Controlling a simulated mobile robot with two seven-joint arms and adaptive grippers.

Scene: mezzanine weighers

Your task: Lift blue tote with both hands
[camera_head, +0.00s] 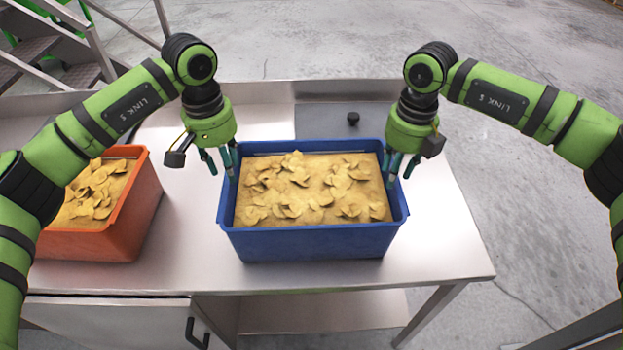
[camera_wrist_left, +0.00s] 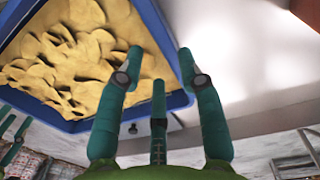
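The blue tote (camera_head: 312,243) stands upright on the metal table and is filled with yellow chips (camera_head: 310,185). It also shows in the left wrist view (camera_wrist_left: 160,28). My left gripper (camera_head: 222,168) points down at the tote's left wall. In the left wrist view (camera_wrist_left: 162,58) its fingers are spread, one over the chips and one by the outer side of the rim; contact is not clear. My right gripper (camera_head: 402,168) points down at the right wall, fingers apart, one inside and one outside the rim. Its lower fingertips are partly hidden.
An orange tote (camera_head: 135,220) with chips stands on the table at the left. The steel table (camera_head: 440,245) is bare right of the blue tote. A grey plate with a small black knob (camera_head: 353,118) lies behind it. Metal stairs (camera_head: 45,50) rise at the far left.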

